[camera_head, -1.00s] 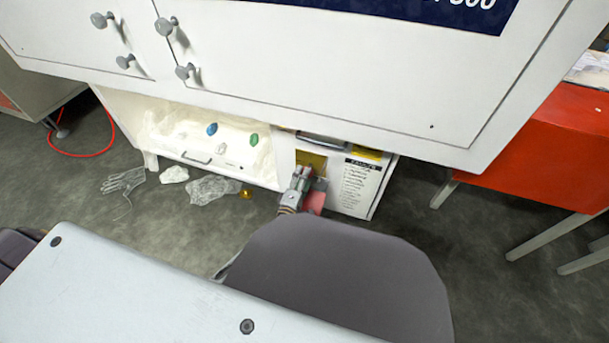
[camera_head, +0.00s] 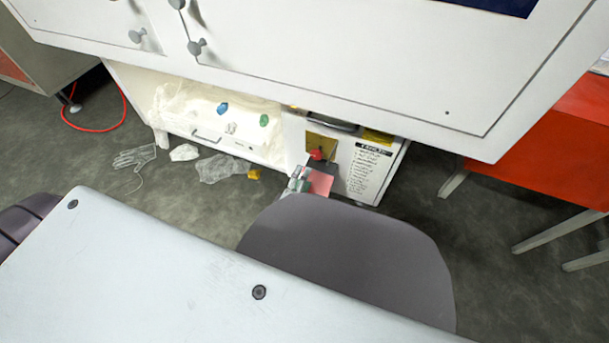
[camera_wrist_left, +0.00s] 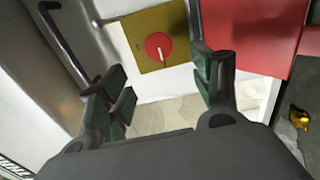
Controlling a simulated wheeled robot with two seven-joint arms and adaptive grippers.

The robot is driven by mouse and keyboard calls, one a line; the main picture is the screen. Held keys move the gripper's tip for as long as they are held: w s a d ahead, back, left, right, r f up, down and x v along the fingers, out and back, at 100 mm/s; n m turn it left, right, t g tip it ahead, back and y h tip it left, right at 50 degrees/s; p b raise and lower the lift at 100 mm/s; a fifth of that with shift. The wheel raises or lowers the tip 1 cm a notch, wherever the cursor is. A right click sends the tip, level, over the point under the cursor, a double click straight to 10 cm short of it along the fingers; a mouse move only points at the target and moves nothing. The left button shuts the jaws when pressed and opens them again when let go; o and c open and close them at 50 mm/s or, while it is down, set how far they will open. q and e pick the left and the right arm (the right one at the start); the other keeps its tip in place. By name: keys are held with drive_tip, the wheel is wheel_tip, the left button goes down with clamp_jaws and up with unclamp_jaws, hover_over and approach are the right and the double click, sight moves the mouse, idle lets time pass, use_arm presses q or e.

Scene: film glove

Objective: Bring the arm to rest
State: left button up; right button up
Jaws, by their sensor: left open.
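Beyond the fingers is a red round knob (camera_wrist_left: 158,46) on a yellow plate (camera_wrist_left: 150,40); the knob also shows in the head view (camera_head: 317,155), just above the gripper. The gripper is apart from the knob. My right gripper is not seen.
A red panel (camera_wrist_left: 254,35) and a metal bar handle (camera_wrist_left: 62,40) are close to the fingers. Clear gloves (camera_head: 135,157), crumpled film (camera_head: 222,168) and a yellow item (camera_head: 254,174) lie on the floor. A white upper cabinet (camera_head: 330,60) overhangs. A red table (camera_head: 560,135) stands right.

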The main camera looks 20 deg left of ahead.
use_arm(q)
drive_tip(key=shift+s, duration=0.1)
idle(0.7)
drive_tip(key=s+d+r+m+g+h, duration=0.3)
drive_tip(key=s+d+m+g+h, duration=0.45)
drive_tip(key=m, duration=0.75)
drive_tip(key=s+a+r+m+g+y+p, duration=0.1)
drive_tip(key=s+a+r+m+g+y, duration=0.3)
drive_tip(key=s+a+g+y, duration=0.3)
drive_tip(key=s+a+y, duration=0.1)
drive_tip(key=s+a, duration=0.2)
drive_tip(key=shift+s+a+m+p, duration=0.15)
drive_tip(key=shift+a+m+p, duration=0.2)
drive_tip(key=shift+m, duration=0.05)
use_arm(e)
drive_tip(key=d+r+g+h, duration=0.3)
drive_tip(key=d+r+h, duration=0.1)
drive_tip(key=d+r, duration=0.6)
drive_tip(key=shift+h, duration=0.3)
use_arm(q)
drive_tip(key=shift+f, duration=0.1)
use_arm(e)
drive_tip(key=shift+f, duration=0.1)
